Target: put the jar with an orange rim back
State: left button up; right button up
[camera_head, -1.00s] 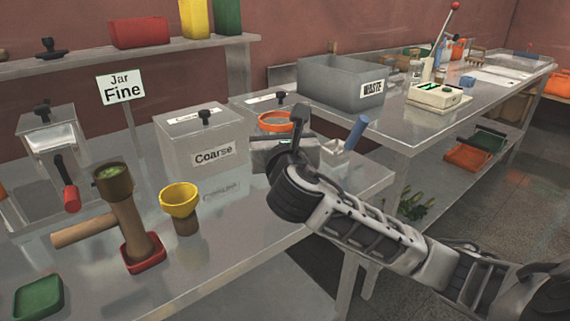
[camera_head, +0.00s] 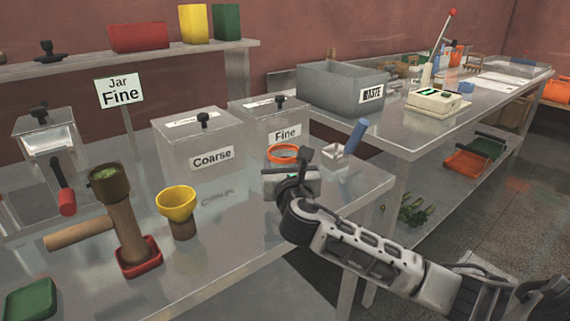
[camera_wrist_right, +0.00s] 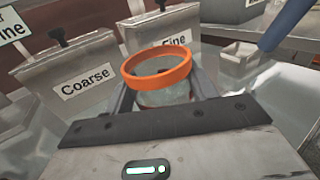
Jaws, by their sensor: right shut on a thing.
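The jar with an orange rim (camera_head: 284,151) stands in front of the Fine box on the metal table in the head view, partly hidden by my right gripper. In the right wrist view its orange rim (camera_wrist_right: 157,64) and clear glass body lie between the two fingers. My right gripper (camera_head: 288,166) is shut on the jar, reaching in from the right. The jar looks upright; I cannot tell whether its base touches the table. My left gripper is not in view.
The Coarse box (camera_head: 186,140) and Fine box (camera_head: 256,127) stand behind. A white scoop with a blue handle (camera_head: 357,136) lies right of the jar. A yellow funnel cup (camera_head: 176,203) and a mortar-like tool (camera_head: 131,230) stand left. The grey waste bin (camera_head: 327,92) is behind right.

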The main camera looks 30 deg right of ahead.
jog(key=shift+f, duration=0.1)
jog(key=o, duration=1)
jog(key=shift+s, duration=0.15)
jog(key=v, duration=1.1)
jog(key=shift+s+a, duration=0.25)
jog(key=shift+s, duration=0.05)
